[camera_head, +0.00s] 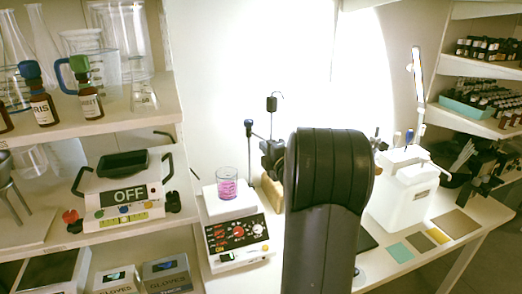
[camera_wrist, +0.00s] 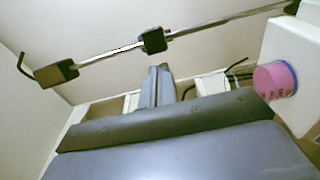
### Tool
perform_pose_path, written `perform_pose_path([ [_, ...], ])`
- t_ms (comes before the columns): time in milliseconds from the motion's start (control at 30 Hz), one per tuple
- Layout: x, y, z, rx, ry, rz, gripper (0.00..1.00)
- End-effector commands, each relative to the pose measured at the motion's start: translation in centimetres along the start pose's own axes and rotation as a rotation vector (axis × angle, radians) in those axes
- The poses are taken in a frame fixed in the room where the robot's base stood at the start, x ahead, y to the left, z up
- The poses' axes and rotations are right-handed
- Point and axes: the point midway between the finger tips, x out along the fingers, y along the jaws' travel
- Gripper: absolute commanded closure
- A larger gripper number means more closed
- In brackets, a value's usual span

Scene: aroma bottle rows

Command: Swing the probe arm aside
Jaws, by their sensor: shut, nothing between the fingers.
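I cannot tell which piece is the probe arm. In the wrist view a shiny rod (camera_wrist: 110,52) with black blocks crosses above my gripper (camera_wrist: 159,69). My gripper is shut and empty, its tips a little short of the middle block (camera_wrist: 153,40). The pink beaker (camera_wrist: 275,80) is at right. My arm hides my gripper in the head view.
A white container (camera_head: 402,195) stands right of my arm, with coloured mats (camera_head: 420,243) in front. At left, shelves (camera_head: 100,128) hold glassware and brown bottles. A device marked OFF (camera_head: 125,192) sits on the lower shelf. Small bottles fill the right shelves.

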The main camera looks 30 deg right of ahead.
Motion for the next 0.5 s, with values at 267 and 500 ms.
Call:
perform_pose_path([
  [267, 0.18, -0.06, 0.80, 0.000, 0.001, 0.000, 1.00],
  [500, 0.17, -0.07, 0.81, 0.000, 0.001, 0.000, 1.00],
])
